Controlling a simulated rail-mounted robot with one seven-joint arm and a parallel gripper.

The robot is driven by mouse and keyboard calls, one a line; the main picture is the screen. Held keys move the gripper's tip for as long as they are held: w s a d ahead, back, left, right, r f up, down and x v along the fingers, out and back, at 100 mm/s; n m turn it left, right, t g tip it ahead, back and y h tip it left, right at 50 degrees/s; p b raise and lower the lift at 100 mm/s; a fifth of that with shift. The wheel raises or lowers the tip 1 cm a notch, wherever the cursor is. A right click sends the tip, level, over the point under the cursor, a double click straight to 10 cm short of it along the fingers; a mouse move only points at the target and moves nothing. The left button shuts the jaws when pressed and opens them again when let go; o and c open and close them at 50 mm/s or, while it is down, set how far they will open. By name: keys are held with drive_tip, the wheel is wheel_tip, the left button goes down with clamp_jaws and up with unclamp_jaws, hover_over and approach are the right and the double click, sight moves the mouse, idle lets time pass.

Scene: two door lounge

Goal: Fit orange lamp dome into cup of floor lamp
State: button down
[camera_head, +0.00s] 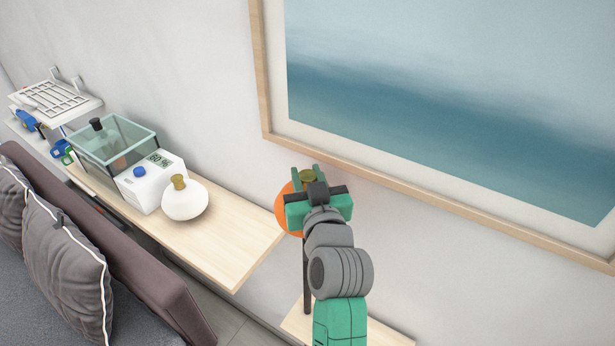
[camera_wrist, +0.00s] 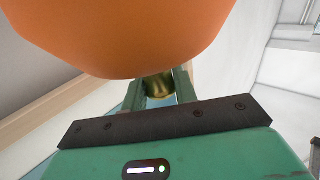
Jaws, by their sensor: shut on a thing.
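My gripper (camera_head: 307,173) is shut on the brass knob (camera_wrist: 158,87) of the orange lamp dome (camera_head: 285,212). In the wrist view the orange dome (camera_wrist: 130,35) fills the top of the picture, and the two green fingers stand on either side of the knob. In the head view the dome is mostly hidden behind my gripper. A dark upright pole (camera_head: 306,262), apparently the floor lamp's, shows below the dome. The lamp's cup is hidden, so I cannot tell whether the dome touches it.
A white dome with a brass knob (camera_head: 185,202) sits on the wooden shelf (camera_head: 235,235), beside a white device with a display (camera_head: 150,180) and a glass box (camera_head: 115,142). A framed picture (camera_head: 450,90) hangs behind my gripper. A sofa (camera_head: 150,290) is at left.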

drive_tip(key=c, duration=1)
unclamp_jaws()
drive_tip(key=shift+s+d+f, duration=0.1)
drive_tip(key=shift+s+f, duration=0.05)
drive_tip(key=shift+s, duration=0.2)
drive_tip(key=b+v, duration=0.1)
drive_tip(key=v, duration=0.6)
drive_tip(key=s+r+m+t+h+p, duration=0.1)
drive_tip(key=s+r+t+p, duration=0.1)
drive_tip(key=s+r, duration=0.4)
drive_tip(key=s+a+r+t+h+p, duration=0.1)
drive_tip(key=s+r, duration=0.6)
drive_tip(key=r, duration=1)
drive_tip(key=s+a+r+m+t+h+p, duration=0.1)
drive_tip(key=s+r+t+p, duration=0.3)
drive_tip(key=r, duration=0.7)
drive_tip(key=shift+s+r+m+h, duration=0.15)
drive_tip(key=shift+s, duration=0.45)
drive_tip(key=shift+s+r+m+h, duration=0.15)
drive_tip(key=shift+s, duration=0.45)
